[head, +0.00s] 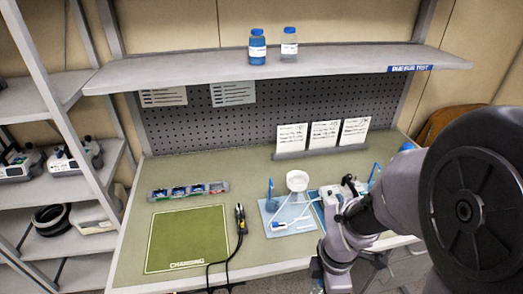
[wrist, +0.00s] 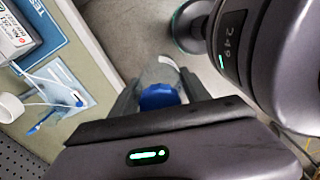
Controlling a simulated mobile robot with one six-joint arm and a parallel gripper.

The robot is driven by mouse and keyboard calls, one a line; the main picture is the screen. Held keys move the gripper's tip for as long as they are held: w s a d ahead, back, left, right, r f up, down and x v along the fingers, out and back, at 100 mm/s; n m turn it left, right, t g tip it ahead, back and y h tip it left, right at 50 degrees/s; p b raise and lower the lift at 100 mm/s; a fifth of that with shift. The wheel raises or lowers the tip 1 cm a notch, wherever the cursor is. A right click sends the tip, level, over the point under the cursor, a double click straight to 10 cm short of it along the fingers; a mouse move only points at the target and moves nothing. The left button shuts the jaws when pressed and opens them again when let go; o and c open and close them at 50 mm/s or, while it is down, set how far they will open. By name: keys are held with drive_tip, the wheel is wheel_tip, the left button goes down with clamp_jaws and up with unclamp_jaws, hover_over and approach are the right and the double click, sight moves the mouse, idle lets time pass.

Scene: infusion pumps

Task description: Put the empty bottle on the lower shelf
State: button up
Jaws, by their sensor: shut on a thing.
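My gripper (wrist: 160,92) is shut on a clear, greyish bottle (wrist: 165,72) with a blue cap (wrist: 160,97) in the wrist view. The bottle looks empty, and it is off the bench, beyond the front edge, above the floor. In the head view my arm hides most of the gripper and bottle. Two other bottles stand on the upper shelf (head: 180,69): one with blue liquid (head: 257,48) and a clear one (head: 289,46). I cannot tell any lower shelf under the bench; the left rack (head: 110,157) has several shelves.
The bench (head: 135,232) carries a green charging mat (head: 186,240), a tray of small parts (head: 188,191), a black cable connector (head: 240,217), a blue mat with a white cup (head: 297,180) and tubing. Three cards (head: 325,134) stand behind. Pumps (head: 75,156) sit on the left rack.

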drive_tip(key=w+f+m+b, duration=1.1)
drive_tip(key=f+m+b, duration=0.4)
drive_tip(key=m, duration=0.3)
drive_tip(key=shift+a+f, duration=0.3)
